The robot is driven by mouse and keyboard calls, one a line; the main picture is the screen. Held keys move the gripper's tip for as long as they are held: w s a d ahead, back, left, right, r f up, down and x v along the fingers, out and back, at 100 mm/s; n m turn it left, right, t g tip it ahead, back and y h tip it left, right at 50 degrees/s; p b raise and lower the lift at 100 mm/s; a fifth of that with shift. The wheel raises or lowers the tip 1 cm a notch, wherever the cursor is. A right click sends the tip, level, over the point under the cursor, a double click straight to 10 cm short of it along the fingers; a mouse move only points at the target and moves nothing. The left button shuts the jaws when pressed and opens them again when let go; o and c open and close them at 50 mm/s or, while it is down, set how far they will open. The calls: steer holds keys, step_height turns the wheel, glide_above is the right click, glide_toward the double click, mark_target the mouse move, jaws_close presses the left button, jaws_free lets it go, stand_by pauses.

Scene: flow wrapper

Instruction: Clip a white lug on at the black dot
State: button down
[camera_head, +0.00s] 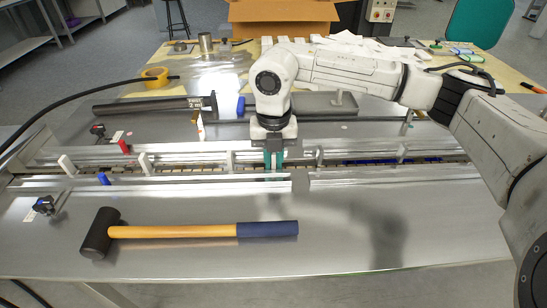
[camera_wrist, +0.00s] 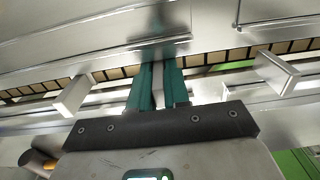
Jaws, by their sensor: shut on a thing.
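My gripper (camera_head: 273,163) is down over the chain channel near the middle of the machine. In the wrist view its two green fingers (camera_wrist: 160,88) are shut on a pale, narrow piece, apparently a white lug (camera_wrist: 158,86). The fingers hide most of it, and I cannot tell whether it touches the chain (camera_wrist: 115,72). Other white lugs stand upright along the channel, one (camera_head: 230,158) to the left of my gripper and one (camera_head: 319,156) to the right. In the wrist view a lug (camera_wrist: 72,96) stands on each side. I cannot make out the black dot.
Metal rails (camera_head: 200,181) run along both sides of the channel. A mallet (camera_head: 180,231) lies on the front steel deck. A yellow tape roll (camera_head: 155,73), white pieces (camera_head: 345,38) and a cardboard box (camera_head: 282,12) are behind. The front right deck is clear.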

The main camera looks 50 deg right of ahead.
steer(key=shift+f, duration=0.1)
steer(key=c, duration=1)
jaws_free()
step_height(320, 180, up, 11)
steer(key=shift+f, duration=0.1)
